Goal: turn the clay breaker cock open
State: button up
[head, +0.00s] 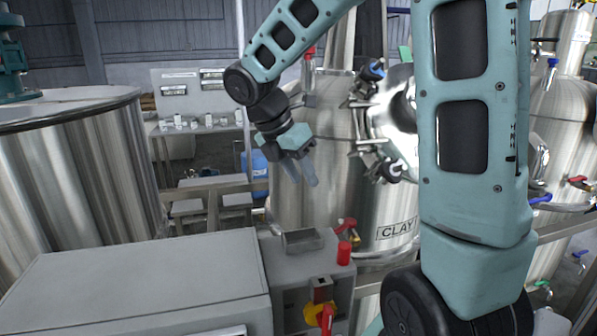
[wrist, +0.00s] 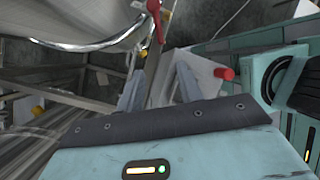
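The steel tank labelled CLAY (head: 397,229) stands beyond the grey cabinet in the head view. A red-handled cock with a yellow part (head: 347,228) shows low at its front, partly overlapped by nearby things. I cannot tell for sure that this is the breaker cock, or how far it is turned. A red handle (wrist: 155,22) also shows at the top of the wrist view, beyond my fingers. My gripper (head: 301,175) hangs in front of the tank, up and left of the cock and apart from it. Its two fingers are spread with nothing between them, also in the wrist view (wrist: 160,88).
A grey cabinet (head: 150,285) fills the lower left, with a small open metal tray (head: 302,240), a red cylinder (head: 343,254) and a red-and-yellow switch (head: 322,312) at its right end. A large steel tank (head: 75,180) stands left. More valves and pipes are at right.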

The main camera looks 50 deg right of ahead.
jog(key=shift+w+a+r, duration=0.1)
jog(key=shift+a+r, duration=0.15)
jog(key=shift+r, duration=0.3)
